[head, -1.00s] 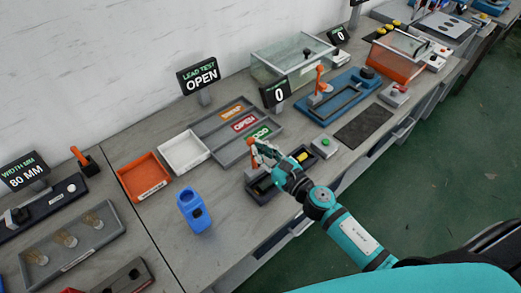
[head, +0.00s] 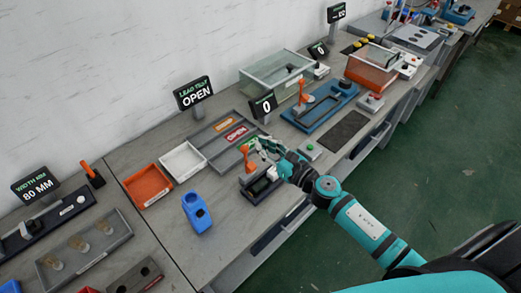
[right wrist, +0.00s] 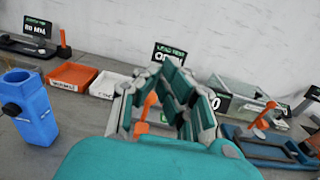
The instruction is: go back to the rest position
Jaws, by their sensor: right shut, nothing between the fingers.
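My right gripper (head: 262,146) is shut and empty. In the head view it is above the dark fixture (head: 262,190) with the orange lever (head: 246,155), near the sorting tray (head: 212,137). In the right wrist view the gripper (right wrist: 167,62) has its fingers together, and an orange lever (right wrist: 147,105) shows behind them. I cannot tell whether it touches the lever. My left gripper is not in view.
A blue holder (head: 196,212), an orange bin (head: 146,186) and a white bin (head: 183,162) stand left of the arm. A blue fixture (head: 320,108) and a clear-lidded box (head: 276,75) stand beyond it. The green floor (head: 440,190) at right is clear.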

